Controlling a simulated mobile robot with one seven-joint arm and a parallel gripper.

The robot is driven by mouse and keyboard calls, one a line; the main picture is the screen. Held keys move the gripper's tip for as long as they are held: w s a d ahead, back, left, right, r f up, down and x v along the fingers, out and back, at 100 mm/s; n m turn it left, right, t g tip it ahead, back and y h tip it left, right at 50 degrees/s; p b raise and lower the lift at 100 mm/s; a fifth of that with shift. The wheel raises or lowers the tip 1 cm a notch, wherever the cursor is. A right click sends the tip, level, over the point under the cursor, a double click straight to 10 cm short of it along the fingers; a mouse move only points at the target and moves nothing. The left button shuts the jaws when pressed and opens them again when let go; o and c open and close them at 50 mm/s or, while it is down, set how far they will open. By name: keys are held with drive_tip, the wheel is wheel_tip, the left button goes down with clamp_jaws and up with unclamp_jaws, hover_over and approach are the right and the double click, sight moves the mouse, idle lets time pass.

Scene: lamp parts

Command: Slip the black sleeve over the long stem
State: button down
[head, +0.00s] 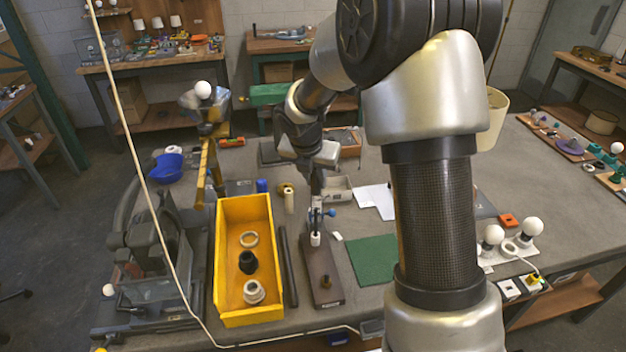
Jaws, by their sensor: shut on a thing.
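My gripper (317,190) points down above the far end of a narrow brown board (322,275). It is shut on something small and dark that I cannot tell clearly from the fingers. Just below it are a slim upright part with a white lower end (315,239) and a small blue knob (330,213). I cannot tell whether this upright part is the long stem, or whether the held thing touches it. A short black ring-shaped part (247,262) lies in the yellow bin (223,285). A long dark rod (288,267) lies beside the bin.
The bin also holds a tan ring (249,239) and a pale collar (254,292). A green mat (373,260) lies right of the board. Bulbs (493,234) stand further right. A dark machine (150,250) fills the left side. My arm hides part of the table.

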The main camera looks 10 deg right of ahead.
drive_tip(key=b, duration=0.4)
hover_over(315, 222)
drive_tip(key=shift+w+d+f, duration=0.1)
drive_tip(key=shift+w+f, duration=0.05)
drive_tip(key=shift+f, duration=1.1)
drive_tip(key=shift+w+d+f, duration=0.1)
drive_tip(key=shift+f, duration=1.1)
drive_tip(key=shift+f+b, duration=1.1)
drive_tip(key=shift+f, duration=0.9)
drive_tip(key=shift+f+b, duration=1.15)
drive_tip(key=shift+f, duration=0.8)
drive_tip(key=shift+f, duration=0.1)
drive_tip(key=shift+f+b, duration=1.25)
drive_tip(key=shift+f, duration=0.7)
drive_tip(key=shift+r, duration=0.1)
